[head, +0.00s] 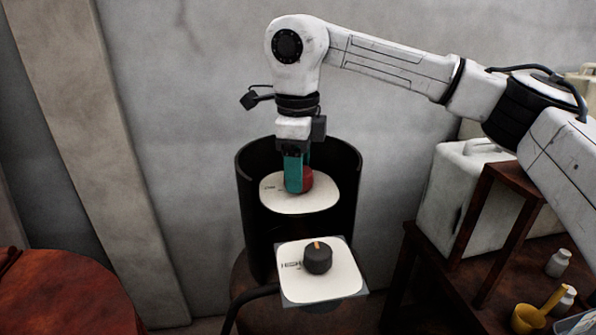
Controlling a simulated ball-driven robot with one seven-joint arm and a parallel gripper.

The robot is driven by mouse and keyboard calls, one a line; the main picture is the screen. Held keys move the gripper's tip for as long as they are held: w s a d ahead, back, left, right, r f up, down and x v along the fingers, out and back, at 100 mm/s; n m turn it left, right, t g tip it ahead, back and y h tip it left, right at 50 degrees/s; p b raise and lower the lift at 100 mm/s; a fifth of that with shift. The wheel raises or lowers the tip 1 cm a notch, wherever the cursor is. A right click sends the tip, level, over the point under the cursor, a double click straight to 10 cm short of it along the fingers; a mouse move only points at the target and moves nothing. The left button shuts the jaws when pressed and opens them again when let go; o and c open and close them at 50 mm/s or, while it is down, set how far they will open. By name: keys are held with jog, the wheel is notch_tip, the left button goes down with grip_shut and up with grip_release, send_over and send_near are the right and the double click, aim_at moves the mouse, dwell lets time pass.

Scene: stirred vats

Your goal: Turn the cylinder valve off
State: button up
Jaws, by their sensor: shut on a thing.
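A red round knob (309,181), which looks like the cylinder valve, sits over a white plate (325,201) with small dark markings. The plate is inside a black, open-fronted round housing (347,165). My gripper (298,184) points straight down from above, with teal fingers. It is shut on the red knob, and the nearer finger hides the knob's left part. The knob's turn position cannot be made out.
In front, a black knob (318,261) with an orange mark sits on a white square panel (318,289). A dark red round top (60,305) is at left. At right, a wooden shelf (500,205) stands beside a white canister (455,185), with small bottles (558,263) and a yellow cup (526,319).

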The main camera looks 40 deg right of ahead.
jog(key=m+b, duration=0.1)
jog(key=m, duration=0.5)
jog(key=shift+m, duration=0.3)
dwell(0.4)
jog(key=o, duration=1)
jog(key=shift+o, duration=0.2)
notch_tip(320, 180, up, 11)
jog(key=shift+a, duration=0.15)
jog(key=shift+f, duration=0.15)
